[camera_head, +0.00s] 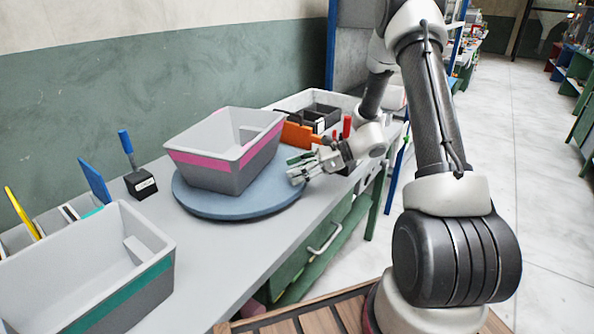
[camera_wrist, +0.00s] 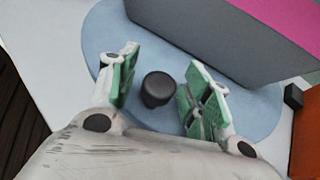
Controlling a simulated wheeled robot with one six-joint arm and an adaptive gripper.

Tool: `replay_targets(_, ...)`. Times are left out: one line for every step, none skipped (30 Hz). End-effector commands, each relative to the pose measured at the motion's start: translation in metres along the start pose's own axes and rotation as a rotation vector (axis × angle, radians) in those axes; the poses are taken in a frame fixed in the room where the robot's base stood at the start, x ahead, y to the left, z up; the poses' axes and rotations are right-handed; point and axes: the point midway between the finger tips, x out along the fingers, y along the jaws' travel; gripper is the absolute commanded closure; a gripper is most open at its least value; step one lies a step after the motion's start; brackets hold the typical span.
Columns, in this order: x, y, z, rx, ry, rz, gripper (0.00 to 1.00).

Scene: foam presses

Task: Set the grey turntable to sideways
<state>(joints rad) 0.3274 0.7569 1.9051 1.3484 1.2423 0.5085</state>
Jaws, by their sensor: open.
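The turntable (camera_head: 230,207) is a round blue-grey disc on the grey bench. A grey bin (camera_head: 205,172) with a pink stripe stands on it; its dark wall shows at the top of the wrist view (camera_wrist: 225,45). A short black knob (camera_wrist: 158,89) stands on the disc (camera_wrist: 265,108) near its rim. My gripper (camera_head: 303,168) is at the disc's right edge. In the wrist view its green-padded fingers (camera_wrist: 162,66) are open, one on each side of the knob, with gaps visible. In the head view my gripper hides the knob.
A grey bin with a green stripe (camera_head: 125,285) stands at the front left. A blue-handled tool in a black block (camera_head: 140,184) is left of the turntable. An orange item (camera_head: 298,134) and a red-handled tool (camera_head: 347,127) stand close behind my gripper. Bare bench lies in front of the disc.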

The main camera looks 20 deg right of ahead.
Motion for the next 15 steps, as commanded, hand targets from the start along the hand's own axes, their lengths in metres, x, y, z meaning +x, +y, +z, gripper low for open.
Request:
replay_targets(-0.001,0.000,0.000,0.000,0.000,0.000,0.51)
replay_targets(-0.002,0.000,0.000,0.000,0.000,-0.001,0.51)
replay_targets(-0.005,0.000,0.000,0.000,0.000,-0.002,0.51)
replay_targets(-0.008,-0.001,0.000,0.000,0.000,-0.002,0.51)
replay_targets(-0.012,-0.001,0.000,0.000,0.000,-0.003,0.51)
replay_targets(-0.019,-0.001,0.000,-0.001,0.000,-0.004,0.51)
replay_targets(-0.024,-0.001,0.000,-0.002,0.000,-0.004,0.51)
replay_targets(-0.031,-0.001,0.000,-0.002,0.000,-0.005,0.51)
replay_targets(-0.040,-0.001,0.000,-0.001,0.000,-0.005,0.51)
replay_targets(-0.047,-0.001,0.000,-0.001,0.000,-0.005,0.51)
replay_targets(-0.054,-0.001,0.000,0.000,0.000,-0.006,0.51)
replay_targets(-0.063,-0.001,0.000,-0.001,0.000,-0.004,0.51)
replay_targets(-0.070,-0.002,0.000,-0.001,0.000,-0.006,0.51)
replay_targets(-0.077,-0.002,0.000,-0.002,0.001,-0.005,0.51)
replay_targets(-0.085,-0.001,0.000,-0.002,0.000,-0.004,0.51)
